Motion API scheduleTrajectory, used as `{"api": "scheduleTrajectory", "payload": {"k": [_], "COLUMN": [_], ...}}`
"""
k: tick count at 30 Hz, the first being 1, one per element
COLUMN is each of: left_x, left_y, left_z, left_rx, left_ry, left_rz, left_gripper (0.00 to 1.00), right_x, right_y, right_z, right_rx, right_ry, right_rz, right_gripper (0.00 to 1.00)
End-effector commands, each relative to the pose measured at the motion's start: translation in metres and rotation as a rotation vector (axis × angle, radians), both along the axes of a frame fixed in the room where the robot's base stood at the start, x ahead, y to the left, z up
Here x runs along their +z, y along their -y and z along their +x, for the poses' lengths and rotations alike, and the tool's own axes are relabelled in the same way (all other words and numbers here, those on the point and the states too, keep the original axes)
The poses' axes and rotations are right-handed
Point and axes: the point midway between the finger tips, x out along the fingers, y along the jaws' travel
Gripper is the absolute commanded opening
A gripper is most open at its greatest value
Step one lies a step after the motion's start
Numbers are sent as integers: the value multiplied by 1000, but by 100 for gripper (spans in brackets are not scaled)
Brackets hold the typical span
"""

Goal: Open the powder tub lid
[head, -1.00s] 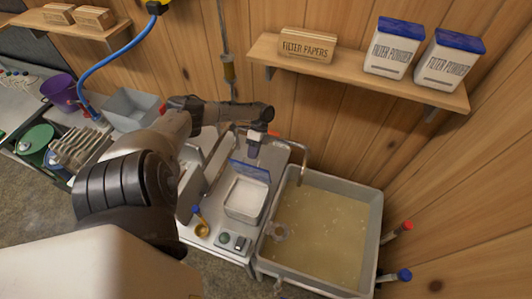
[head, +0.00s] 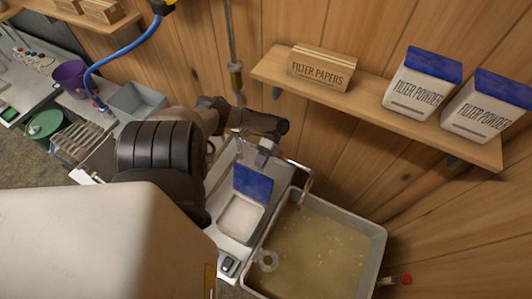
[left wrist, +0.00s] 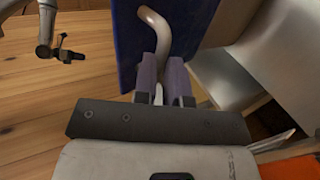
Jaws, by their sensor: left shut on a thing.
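The powder tub (head: 240,218) is an open white box of pale powder on the metal bench in the head view. Its blue lid (head: 253,182) stands raised along the tub's far edge, and the tub's mouth is uncovered. My left gripper (head: 263,157) is at the lid's upper edge. My right gripper is not in view.
A pan of amber liquid (head: 320,245) stands right of the tub, with a curved metal pipe (head: 306,180) close to the lid. The wall shelf (head: 380,115) holds filter papers (head: 322,70) and two filter powder boxes (head: 423,85). A grey bin (head: 138,102) stands left.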

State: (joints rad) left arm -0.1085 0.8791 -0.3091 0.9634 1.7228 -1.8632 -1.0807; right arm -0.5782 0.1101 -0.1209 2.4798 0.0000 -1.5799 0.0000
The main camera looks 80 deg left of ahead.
Motion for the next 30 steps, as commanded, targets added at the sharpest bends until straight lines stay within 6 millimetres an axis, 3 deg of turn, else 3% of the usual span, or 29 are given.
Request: {"api": "scheduleTrajectory", "payload": {"k": [1, 14, 15, 22, 30], "left_x": [-15, -17, -17, -16, -15], "left_y": [8, 9, 9, 10, 10], "left_z": [-9, -11, -11, -11, -10], "left_rx": [-4, -3, -3, -3, -4], "left_ry": [-10, -15, -15, -15, -14], "left_rz": [4, -4, -4, -4, -4], "left_gripper": [0, 0, 16, 38, 38], "right_x": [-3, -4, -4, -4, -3], "right_y": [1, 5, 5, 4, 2], "right_z": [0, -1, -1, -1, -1], "right_rx": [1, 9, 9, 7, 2], "right_ry": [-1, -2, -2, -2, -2], "right_rz": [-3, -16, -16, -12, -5], "right_gripper": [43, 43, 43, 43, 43]}}
